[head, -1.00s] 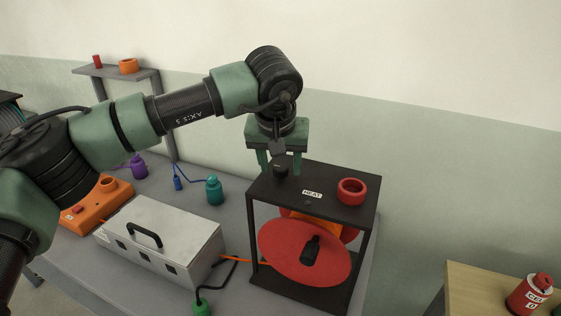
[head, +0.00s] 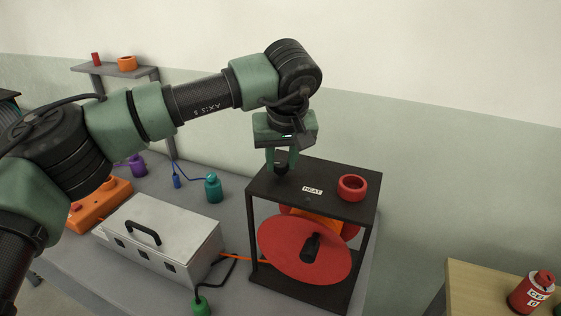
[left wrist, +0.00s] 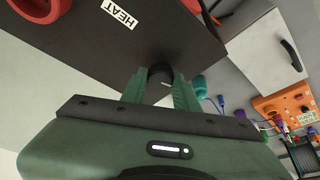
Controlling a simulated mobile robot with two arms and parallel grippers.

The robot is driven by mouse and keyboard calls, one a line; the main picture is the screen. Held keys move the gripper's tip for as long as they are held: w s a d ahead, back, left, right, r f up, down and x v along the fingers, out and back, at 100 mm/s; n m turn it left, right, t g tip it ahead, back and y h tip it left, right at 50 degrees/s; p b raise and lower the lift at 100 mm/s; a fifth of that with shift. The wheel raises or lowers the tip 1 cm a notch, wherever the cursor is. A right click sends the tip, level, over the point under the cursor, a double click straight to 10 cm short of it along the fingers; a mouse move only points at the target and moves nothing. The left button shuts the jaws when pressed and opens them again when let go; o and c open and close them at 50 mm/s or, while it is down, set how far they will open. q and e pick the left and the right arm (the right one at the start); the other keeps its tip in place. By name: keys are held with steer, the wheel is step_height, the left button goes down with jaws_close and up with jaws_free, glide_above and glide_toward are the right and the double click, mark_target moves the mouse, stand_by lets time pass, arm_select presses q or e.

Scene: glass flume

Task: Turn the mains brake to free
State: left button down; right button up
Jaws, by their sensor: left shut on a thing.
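A black knob (head: 281,169) stands on the top plate of the black reel frame (head: 262,186), near its back left corner. I take it to be the mains brake; no marking on it is readable. My left gripper (head: 281,164) comes down on it from above, shut on it with a finger on either side. In the left wrist view the knob (left wrist: 160,75) shows between the green fingers. A white HEAT label (head: 312,190) lies on the plate beside it. My right gripper is not in view.
A red ring (head: 352,187) sits on the same plate. A red reel disc (head: 300,250) is inside the frame. A silver case (head: 165,232), a teal bottle (head: 213,188) and cables are to the left. A red canister (head: 531,293) stands on a wooden table at right.

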arm_select(q)
steer(key=n, duration=0.1)
steer(key=n+y, duration=0.1)
steer(key=shift+d+r+n, duration=0.15)
steer(key=shift+n, duration=0.25)
steer(key=n+p, duration=0.1)
steer(key=n+g+y, duration=0.1)
steer(key=n, duration=0.1)
steer(key=shift+w+r+n+p, duration=0.1)
steer(key=shift+w+n+p, duration=0.05)
steer(key=shift+n+p, duration=0.2)
steer(key=n+p, duration=0.1)
steer(key=n, duration=0.1)
steer(key=n+g+y+p, duration=0.1)
steer(key=n+p, duration=0.1)
steer(key=shift+w+d+n+y, duration=0.1)
steer(key=shift+n+y, duration=0.15)
steer(key=shift+y, duration=0.05)
steer(key=shift+w+n+g+p, duration=0.1)
steer(key=shift+n+g+p, duration=0.8)
steer(key=shift+n+p, duration=0.95)
steer(key=c, duration=1.1)
jaws_free()
steer(key=shift+f, duration=0.2)
steer(key=shift+o, duration=0.2)
steer(key=shift+d, duration=0.1)
